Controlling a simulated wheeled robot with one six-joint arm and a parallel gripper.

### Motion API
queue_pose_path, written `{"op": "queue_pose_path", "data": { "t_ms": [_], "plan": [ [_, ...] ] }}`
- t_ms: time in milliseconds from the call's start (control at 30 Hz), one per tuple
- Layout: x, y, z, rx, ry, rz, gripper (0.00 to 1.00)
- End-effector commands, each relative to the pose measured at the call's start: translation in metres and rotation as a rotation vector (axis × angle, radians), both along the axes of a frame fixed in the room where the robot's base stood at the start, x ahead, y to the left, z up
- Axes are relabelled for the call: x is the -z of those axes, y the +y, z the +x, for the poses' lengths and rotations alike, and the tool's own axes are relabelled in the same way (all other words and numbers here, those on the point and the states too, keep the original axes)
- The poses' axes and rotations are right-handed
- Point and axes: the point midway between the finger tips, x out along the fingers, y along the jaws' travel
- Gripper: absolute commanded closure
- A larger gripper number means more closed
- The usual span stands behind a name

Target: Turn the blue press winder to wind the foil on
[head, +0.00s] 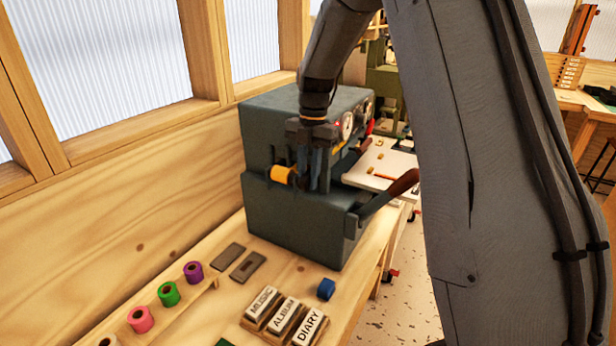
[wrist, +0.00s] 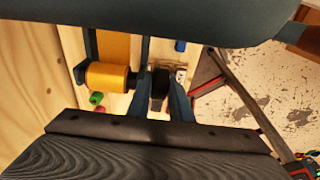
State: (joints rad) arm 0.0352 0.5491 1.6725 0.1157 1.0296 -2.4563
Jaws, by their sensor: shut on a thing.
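The blue-grey press (head: 285,222) stands on the wooden bench, and part of it crosses the top of the wrist view (wrist: 150,20). A gold foil roll (head: 282,174) sits at its near side. In the wrist view the roll (wrist: 108,77) has a strip of gold foil (wrist: 113,46) running up from it. My gripper (head: 311,184) is at the press just right of the roll. In the wrist view its fingers (wrist: 160,100) are shut on a dark piece, the winder (wrist: 160,85), beside the roll. In the head view my fingers hide the winder.
A lever with a wooden handle (head: 402,183) sticks out at the press's right. On the bench lie purple (head: 193,271), green (head: 168,293) and pink (head: 140,318) rolls, two flat metal plates (head: 247,266), lettered blocks (head: 284,315) and a small blue block (head: 326,289).

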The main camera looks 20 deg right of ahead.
Motion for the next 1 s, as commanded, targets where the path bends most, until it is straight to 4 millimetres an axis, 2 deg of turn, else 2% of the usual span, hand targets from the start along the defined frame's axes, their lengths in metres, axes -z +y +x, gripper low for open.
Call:
{"op": "queue_pose_path", "data": {
  "t_ms": [33,67,167,433,567,1000],
  "plan": [
    [-0.001,0.000,0.001,0.000,-0.004,-0.001,1.00],
    [-0.001,0.000,0.001,0.000,-0.004,-0.001,0.78],
    [-0.001,0.000,0.001,0.000,-0.004,-0.001,0.62],
    [-0.001,0.000,0.001,0.000,-0.002,-0.001,0.62],
    [-0.007,-0.001,0.002,0.000,-0.004,-0.001,0.62],
    [-0.069,-0.007,0.009,0.000,-0.004,-0.001,0.62]
  ]
}}
